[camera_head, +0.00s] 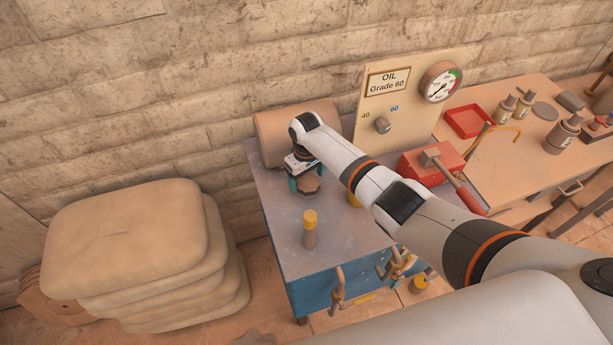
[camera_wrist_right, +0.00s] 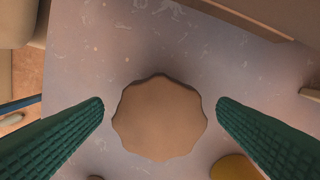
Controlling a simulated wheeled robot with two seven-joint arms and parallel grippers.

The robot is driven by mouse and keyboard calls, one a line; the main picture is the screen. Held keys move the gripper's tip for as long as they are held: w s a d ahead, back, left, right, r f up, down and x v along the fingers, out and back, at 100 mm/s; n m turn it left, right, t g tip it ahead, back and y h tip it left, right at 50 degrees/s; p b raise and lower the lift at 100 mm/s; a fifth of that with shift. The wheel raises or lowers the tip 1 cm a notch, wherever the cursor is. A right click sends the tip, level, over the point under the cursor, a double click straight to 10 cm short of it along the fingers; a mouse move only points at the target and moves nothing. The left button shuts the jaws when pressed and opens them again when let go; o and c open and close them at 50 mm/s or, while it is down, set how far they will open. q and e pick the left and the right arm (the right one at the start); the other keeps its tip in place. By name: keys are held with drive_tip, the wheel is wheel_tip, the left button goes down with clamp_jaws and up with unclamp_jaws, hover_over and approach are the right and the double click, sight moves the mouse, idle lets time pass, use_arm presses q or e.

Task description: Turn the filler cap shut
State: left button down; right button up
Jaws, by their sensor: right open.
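The filler cap (camera_wrist_right: 160,117) is a brown, scallop-edged knob, seen from above in the right wrist view. It also shows in the head view (camera_head: 309,184), under my right gripper. My right gripper (camera_head: 303,182) points down over the cap. In the right wrist view its green ribbed fingers stand open on both sides of the cap, with a visible gap on each side. Whether the cap is tight or loose cannot be told. My left gripper is not in view.
The cap is over a grey-topped blue bench (camera_head: 285,230). A yellow-topped bottle (camera_head: 310,230) stands near its left front. A brown cylinder (camera_head: 275,130) lies behind. An oil panel (camera_head: 400,105) with a gauge (camera_head: 441,82) and a red box (camera_head: 425,165) are to the right. Stacked sacks (camera_head: 130,240) stand left.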

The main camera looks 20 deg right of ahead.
sight(307, 180)
wheel_tip(307, 180, up, 12)
drive_tip(key=b, duration=0.2)
idle(0.4)
drive_tip(key=shift+s+f, duration=0.1)
idle(0.4)
